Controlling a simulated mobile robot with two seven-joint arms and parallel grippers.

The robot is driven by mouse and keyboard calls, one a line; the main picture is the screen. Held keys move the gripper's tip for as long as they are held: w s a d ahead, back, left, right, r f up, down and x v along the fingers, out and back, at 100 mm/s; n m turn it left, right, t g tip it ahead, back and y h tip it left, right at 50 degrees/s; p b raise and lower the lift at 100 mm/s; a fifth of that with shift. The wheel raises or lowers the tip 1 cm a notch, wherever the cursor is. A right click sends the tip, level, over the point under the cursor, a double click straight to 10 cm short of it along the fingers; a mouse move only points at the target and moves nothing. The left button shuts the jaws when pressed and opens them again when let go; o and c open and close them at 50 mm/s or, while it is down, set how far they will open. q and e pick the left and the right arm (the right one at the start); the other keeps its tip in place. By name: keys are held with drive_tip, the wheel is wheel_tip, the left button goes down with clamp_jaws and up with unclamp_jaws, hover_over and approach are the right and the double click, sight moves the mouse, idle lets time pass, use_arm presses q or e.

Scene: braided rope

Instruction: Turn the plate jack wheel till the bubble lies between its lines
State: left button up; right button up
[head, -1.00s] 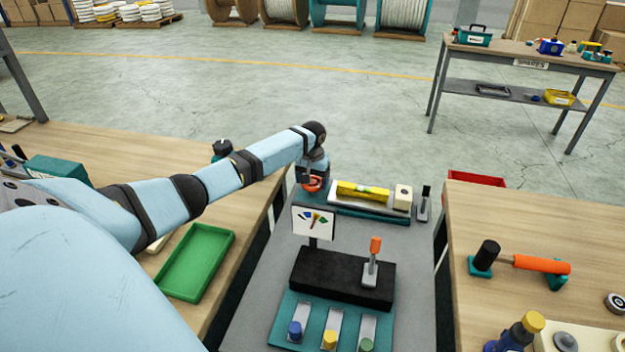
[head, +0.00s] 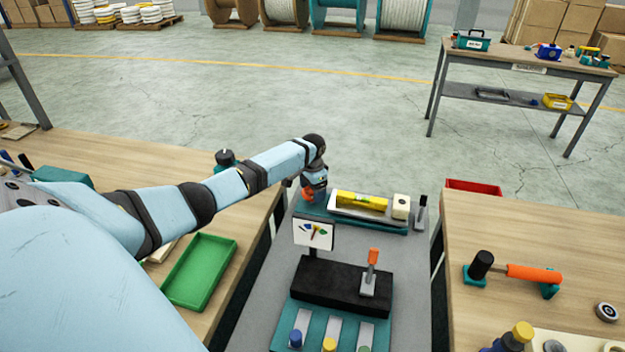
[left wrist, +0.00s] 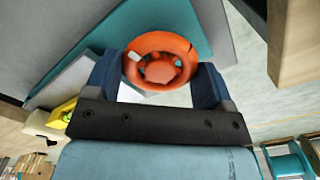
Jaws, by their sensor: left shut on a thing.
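The orange jack wheel (head: 308,195) is at the left end of the teal plate (head: 380,223) at the far end of the grey bench. My left gripper (head: 311,188) is at this wheel, its arm reaching in from the left. In the left wrist view the wheel (left wrist: 160,66) sits between the two dark blue fingers, which are shut on its rim. A yellow level (head: 361,202) lies in a pale tray on the plate, right of the wheel. Its bubble and lines are too small to make out. My right gripper is not in view.
A cream block (head: 401,206) is at the level's right end, with a dark-topped post (head: 421,212) beside it. A picture sign (head: 314,233) and a black block with an orange-topped lever (head: 372,258) stand nearer. A green tray (head: 199,271) lies left.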

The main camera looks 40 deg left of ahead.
use_arm(q)
drive_tip(key=shift+m, duration=1.1)
drive_tip(key=o, duration=0.9)
wheel_tip(320, 180, up, 14)
drive_tip(key=shift+f+b, duration=0.1)
drive_tip(key=shift+b, duration=0.35)
